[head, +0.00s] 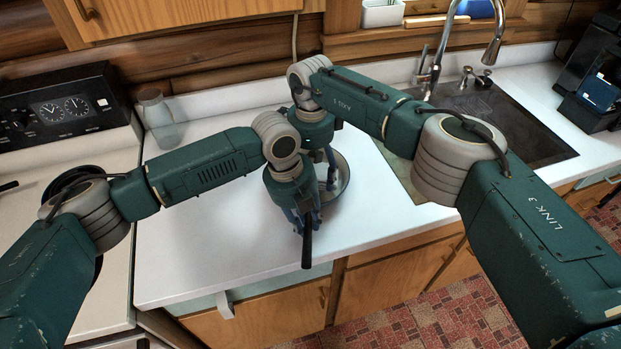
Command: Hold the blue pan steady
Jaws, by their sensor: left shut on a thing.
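The pan (344,181) stands on the white counter, mostly hidden behind my two grippers. Only part of its round rim and inside shows, and its blue colour is hard to make out. Its dark handle (307,249) points toward the counter's front edge. My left gripper (306,221) points down and is shut on the handle. My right gripper (328,178) points down over the pan's round part, behind the left one. Its fingers are partly hidden, so I cannot tell whether they are open or touching the pan.
A glass bottle (157,117) stands at the back left of the counter (218,245), beside the stove (60,107). A sink (510,128) with a tall faucet (436,72) is at the right. A dark appliance (598,75) stands beyond it. The counter's front left is clear.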

